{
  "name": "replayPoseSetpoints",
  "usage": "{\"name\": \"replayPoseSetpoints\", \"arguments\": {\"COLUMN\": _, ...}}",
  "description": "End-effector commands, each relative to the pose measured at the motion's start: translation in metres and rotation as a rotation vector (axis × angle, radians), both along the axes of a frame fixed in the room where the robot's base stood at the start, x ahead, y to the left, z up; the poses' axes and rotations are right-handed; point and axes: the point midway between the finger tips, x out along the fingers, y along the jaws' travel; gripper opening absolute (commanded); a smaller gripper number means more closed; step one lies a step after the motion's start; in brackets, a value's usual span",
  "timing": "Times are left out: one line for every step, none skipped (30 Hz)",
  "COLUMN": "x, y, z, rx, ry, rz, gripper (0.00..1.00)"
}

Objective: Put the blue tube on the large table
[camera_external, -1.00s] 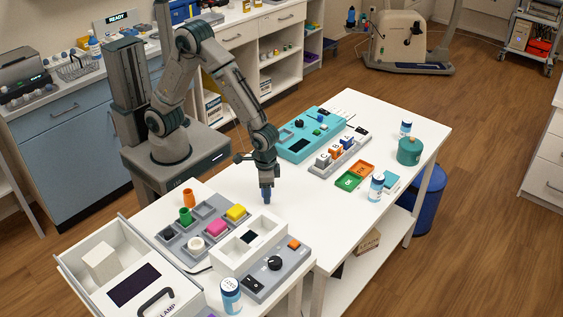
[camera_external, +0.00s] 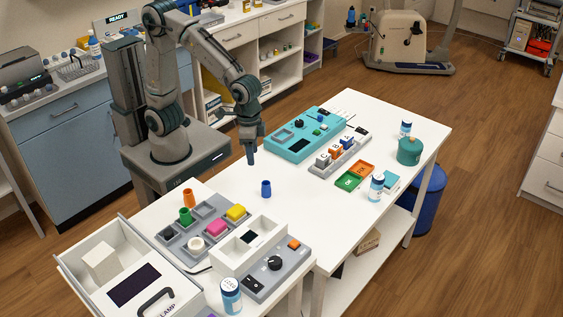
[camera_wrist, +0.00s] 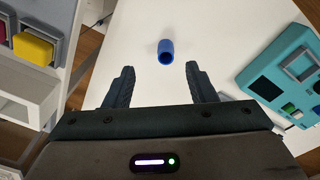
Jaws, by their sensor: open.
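The blue tube (camera_external: 266,188) stands upright on the white top of the large table (camera_external: 300,195), near its left end. In the wrist view the blue tube (camera_wrist: 166,52) shows its open end, ahead of the fingertips and between their lines. My gripper (camera_external: 251,158) is above the table, up and left of the tube in the external view, and apart from it. In the wrist view my gripper (camera_wrist: 160,70) has its two fingers spread wide with nothing between them.
A teal device (camera_external: 308,135) and a grey rack of lettered blocks (camera_external: 340,155) stand behind the tube. Green and orange trays (camera_external: 355,175) and bottles are to the right. A grey tray (camera_external: 205,228) with green and orange tubes is at left. The table around the blue tube is clear.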

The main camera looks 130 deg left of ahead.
Motion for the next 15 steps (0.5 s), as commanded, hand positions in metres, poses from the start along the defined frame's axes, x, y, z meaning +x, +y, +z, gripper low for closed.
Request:
{"name": "replayPoseSetpoints", "arguments": {"x": -0.016, "y": -0.007, "z": 0.010, "rx": 0.004, "ry": -0.022, "rz": -0.056, "gripper": 0.51}}
{"name": "replayPoseSetpoints", "arguments": {"x": -0.025, "y": -0.010, "z": 0.015, "rx": 0.009, "ry": -0.034, "rz": -0.094, "gripper": 0.51}}
{"name": "replayPoseSetpoints", "arguments": {"x": -0.037, "y": -0.015, "z": 0.020, "rx": 0.013, "ry": -0.049, "rz": -0.141, "gripper": 0.51}}
{"name": "replayPoseSetpoints", "arguments": {"x": -0.045, "y": -0.018, "z": 0.023, "rx": 0.017, "ry": -0.060, "rz": -0.178, "gripper": 0.51}}
{"name": "replayPoseSetpoints", "arguments": {"x": -0.055, "y": -0.021, "z": 0.026, "rx": 0.021, "ry": -0.071, "rz": -0.214, "gripper": 0.51}}
{"name": "replayPoseSetpoints", "arguments": {"x": -0.067, "y": -0.025, "z": 0.029, "rx": 0.027, "ry": -0.086, "rz": -0.263, "gripper": 0.51}}
{"name": "replayPoseSetpoints", "arguments": {"x": -0.076, "y": -0.028, "z": 0.031, "rx": 0.033, "ry": -0.096, "rz": -0.300, "gripper": 0.51}}
{"name": "replayPoseSetpoints", "arguments": {"x": -0.085, "y": -0.031, "z": 0.032, "rx": 0.038, "ry": -0.107, "rz": -0.335, "gripper": 0.51}}
{"name": "replayPoseSetpoints", "arguments": {"x": -0.096, "y": -0.034, "z": 0.034, "rx": 0.045, "ry": -0.119, "rz": -0.381, "gripper": 0.51}}
{"name": "replayPoseSetpoints", "arguments": {"x": -0.104, "y": -0.036, "z": 0.034, "rx": 0.050, "ry": -0.129, "rz": -0.413, "gripper": 0.51}}
{"name": "replayPoseSetpoints", "arguments": {"x": -0.112, "y": -0.038, "z": 0.035, "rx": 0.056, "ry": -0.138, "rz": -0.445, "gripper": 0.51}}
{"name": "replayPoseSetpoints", "arguments": {"x": -0.121, "y": -0.040, "z": 0.035, "rx": 0.063, "ry": -0.148, "rz": -0.483, "gripper": 0.51}}
{"name": "replayPoseSetpoints", "arguments": {"x": -0.128, "y": -0.041, "z": 0.034, "rx": 0.068, "ry": -0.156, "rz": -0.510, "gripper": 0.51}}
{"name": "replayPoseSetpoints", "arguments": {"x": -0.133, "y": -0.043, "z": 0.034, "rx": 0.073, "ry": -0.162, "rz": -0.533, "gripper": 0.51}}
{"name": "replayPoseSetpoints", "arguments": {"x": -0.140, "y": -0.044, "z": 0.033, "rx": 0.078, "ry": -0.169, "rz": -0.559, "gripper": 0.51}}
